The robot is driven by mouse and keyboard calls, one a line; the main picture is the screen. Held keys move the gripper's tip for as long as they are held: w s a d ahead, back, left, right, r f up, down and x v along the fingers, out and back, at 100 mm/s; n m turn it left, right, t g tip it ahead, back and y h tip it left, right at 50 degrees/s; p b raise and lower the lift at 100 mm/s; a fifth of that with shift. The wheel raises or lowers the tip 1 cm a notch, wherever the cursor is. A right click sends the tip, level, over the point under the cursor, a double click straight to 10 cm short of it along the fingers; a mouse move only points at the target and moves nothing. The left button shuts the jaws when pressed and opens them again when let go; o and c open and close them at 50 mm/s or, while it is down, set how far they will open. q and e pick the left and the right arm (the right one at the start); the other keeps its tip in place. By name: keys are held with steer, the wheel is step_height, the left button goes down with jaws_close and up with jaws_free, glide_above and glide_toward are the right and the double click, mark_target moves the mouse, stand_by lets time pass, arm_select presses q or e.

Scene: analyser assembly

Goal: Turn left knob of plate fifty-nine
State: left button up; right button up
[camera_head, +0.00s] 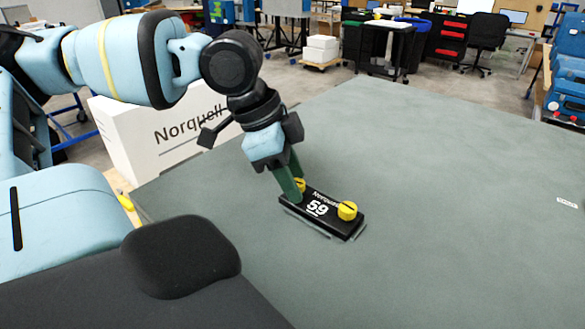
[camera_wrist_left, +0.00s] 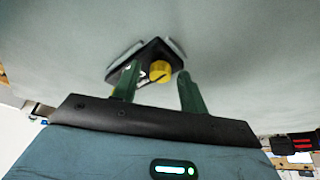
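The black plate marked 59 (camera_head: 325,208) lies on the grey-green table with a yellow knob near each end. The left knob (camera_head: 300,184) is partly covered by my left gripper's green fingers (camera_head: 291,182); the right knob (camera_head: 347,211) is clear. In the left wrist view the fingers (camera_wrist_left: 158,90) stand apart, with one yellow knob (camera_wrist_left: 160,71) of the plate (camera_wrist_left: 153,50) showing beyond the gap. A bit of yellow shows beside the left finger there. I cannot tell whether a finger touches the left knob. My right gripper is not in view.
The table (camera_head: 430,180) is bare around the plate, with a small white label (camera_head: 567,202) at far right. A white Norquell box (camera_head: 160,130) stands beyond the table's left edge. Desks, a chair (camera_head: 487,40) and blue equipment stand farther back.

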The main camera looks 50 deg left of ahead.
arm_select(q)
jaws_close()
steer(key=shift+w+m+g+h, duration=0.1)
steer(key=shift+m+g+h, duration=0.35)
steer(key=shift+m, duration=1.25)
steer(key=shift+o, duration=0.6)
jaws_free()
steer(key=p+v, duration=0.1)
steer(key=v, duration=0.6)
steer(key=shift+r, duration=0.4)
steer(key=shift+a, duration=0.1)
